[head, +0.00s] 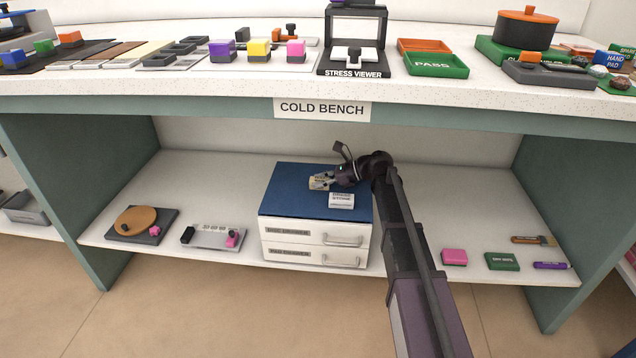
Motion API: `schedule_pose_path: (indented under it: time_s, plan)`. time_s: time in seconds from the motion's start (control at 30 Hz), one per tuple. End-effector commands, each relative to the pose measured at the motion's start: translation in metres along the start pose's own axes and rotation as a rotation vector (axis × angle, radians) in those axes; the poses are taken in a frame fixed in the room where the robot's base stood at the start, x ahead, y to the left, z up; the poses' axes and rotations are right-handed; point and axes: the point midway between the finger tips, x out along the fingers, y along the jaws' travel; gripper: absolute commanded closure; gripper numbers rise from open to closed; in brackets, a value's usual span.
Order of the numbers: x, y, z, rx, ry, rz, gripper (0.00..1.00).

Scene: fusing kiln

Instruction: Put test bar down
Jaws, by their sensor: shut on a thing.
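My gripper (320,182) is over the blue top of the small drawer unit (285,199), on the shelf under the cold bench. It is shut on a small pale, yellowish piece, which I take to be the test bar (316,184). The fingers cover part of it, and its full shape is too small to make out. I cannot tell whether it touches the blue top or is held just above it. A white labelled block (341,201) lies on the blue top, just in front of and to the right of the gripper.
The bench edge (210,103) overhangs the shelf. Left of the drawers are a grey tray (212,238) and a round brown disc on a dark base (136,221). To the right are a pink block (454,257) and a green block (502,261). The left blue top is clear.

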Motion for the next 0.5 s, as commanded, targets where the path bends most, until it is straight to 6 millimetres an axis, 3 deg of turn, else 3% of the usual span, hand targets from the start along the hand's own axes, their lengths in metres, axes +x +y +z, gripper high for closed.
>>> schedule_pose_path:
  time_s: [0.5]
  plan:
    - [-0.008, 0.0, 0.019, 0.0, 0.001, 0.0, 1.0]
